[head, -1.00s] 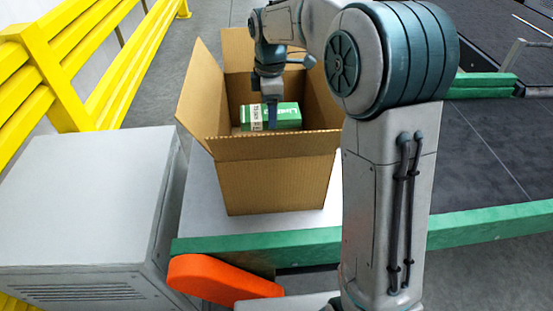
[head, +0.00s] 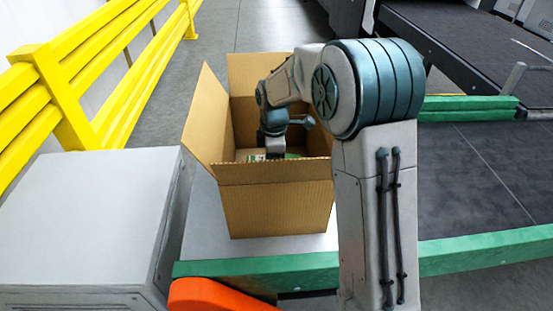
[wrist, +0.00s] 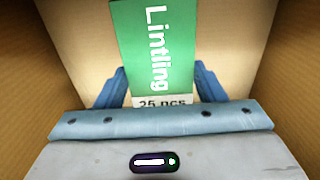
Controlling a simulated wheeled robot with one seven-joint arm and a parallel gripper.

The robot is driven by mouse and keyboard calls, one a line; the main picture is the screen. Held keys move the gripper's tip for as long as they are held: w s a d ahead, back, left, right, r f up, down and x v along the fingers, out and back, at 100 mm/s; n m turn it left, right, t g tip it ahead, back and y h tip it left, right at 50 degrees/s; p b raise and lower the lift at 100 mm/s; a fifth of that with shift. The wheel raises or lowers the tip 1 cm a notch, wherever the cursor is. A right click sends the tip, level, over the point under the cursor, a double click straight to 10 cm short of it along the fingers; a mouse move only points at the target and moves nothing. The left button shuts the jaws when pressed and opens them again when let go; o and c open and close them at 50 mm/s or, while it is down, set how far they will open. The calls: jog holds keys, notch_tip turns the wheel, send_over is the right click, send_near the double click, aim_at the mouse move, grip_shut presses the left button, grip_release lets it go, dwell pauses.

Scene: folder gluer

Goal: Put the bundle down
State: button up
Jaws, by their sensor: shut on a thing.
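In the head view the gripper (head: 274,155) is down inside an open cardboard box (head: 275,205). Only a sliver of the bundle (head: 291,156) shows there above the box's front edge. The box's front wall hides the rest, and I cannot tell whether the bundle touches the box floor.
The box stands on a pale surface (head: 207,225) with its flaps open. A grey cabinet (head: 85,225) is at the left, with a yellow railing (head: 62,95) behind. A green rail (head: 255,270) and an orange part (head: 215,296) lie in front. A dark conveyor (head: 470,170) is at the right.

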jog(key=shift+f, duration=0.1)
jog(key=shift+f+b, duration=0.4)
jog(key=shift+f, duration=0.15)
jog(key=o, duration=1.1)
jog(key=shift+c, duration=0.2)
jog(key=shift+r, duration=0.1)
notch_tip(320, 180, up, 13)
